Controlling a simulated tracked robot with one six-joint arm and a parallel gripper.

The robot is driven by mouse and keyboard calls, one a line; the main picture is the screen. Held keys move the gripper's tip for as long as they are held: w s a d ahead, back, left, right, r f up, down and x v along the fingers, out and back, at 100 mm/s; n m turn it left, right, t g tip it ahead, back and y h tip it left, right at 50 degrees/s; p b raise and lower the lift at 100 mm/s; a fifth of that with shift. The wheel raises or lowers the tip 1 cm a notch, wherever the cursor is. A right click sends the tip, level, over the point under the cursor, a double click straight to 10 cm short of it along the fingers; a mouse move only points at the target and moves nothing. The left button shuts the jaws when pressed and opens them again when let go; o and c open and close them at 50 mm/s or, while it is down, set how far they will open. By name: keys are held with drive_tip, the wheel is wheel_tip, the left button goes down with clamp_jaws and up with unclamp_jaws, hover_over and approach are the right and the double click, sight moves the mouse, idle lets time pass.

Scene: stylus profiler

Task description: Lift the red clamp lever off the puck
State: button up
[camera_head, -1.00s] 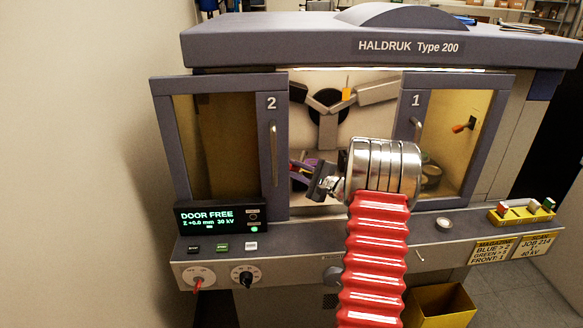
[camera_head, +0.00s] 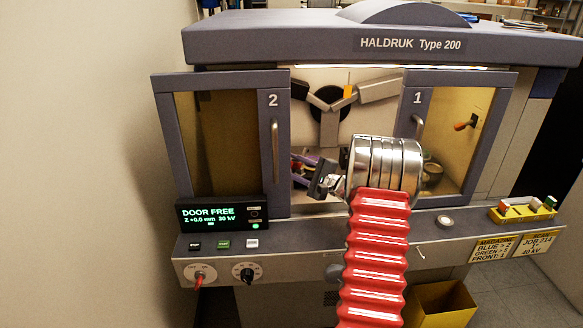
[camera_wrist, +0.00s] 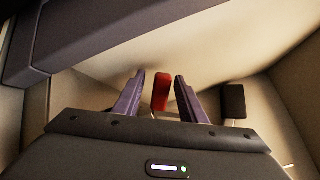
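The red clamp lever (camera_wrist: 161,92) stands between my two purple fingers in the wrist view, with a narrow gap visible on each side. My gripper (camera_wrist: 160,78) is open around it, and I see no contact. In the head view my gripper (camera_head: 302,164) reaches into the opening between the two doors; its fingertips are partly hidden by the edge of door 2. The puck is not clearly visible in either view.
Door 2 (camera_head: 274,195) and door 1 (camera_head: 412,110) flank the opening. A dark block (camera_wrist: 233,100) stands right of my fingers. The display (camera_head: 220,214) reads DOOR FREE. A yellow rack (camera_head: 525,214) sits on the ledge at right.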

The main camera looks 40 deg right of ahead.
drive_tip(key=shift+s, duration=0.1)
drive_tip(key=s+d, duration=0.2)
drive_tip(key=s, duration=1.1)
drive_tip(key=shift+s+d, duration=0.2)
drive_tip(key=shift+d, duration=0.05)
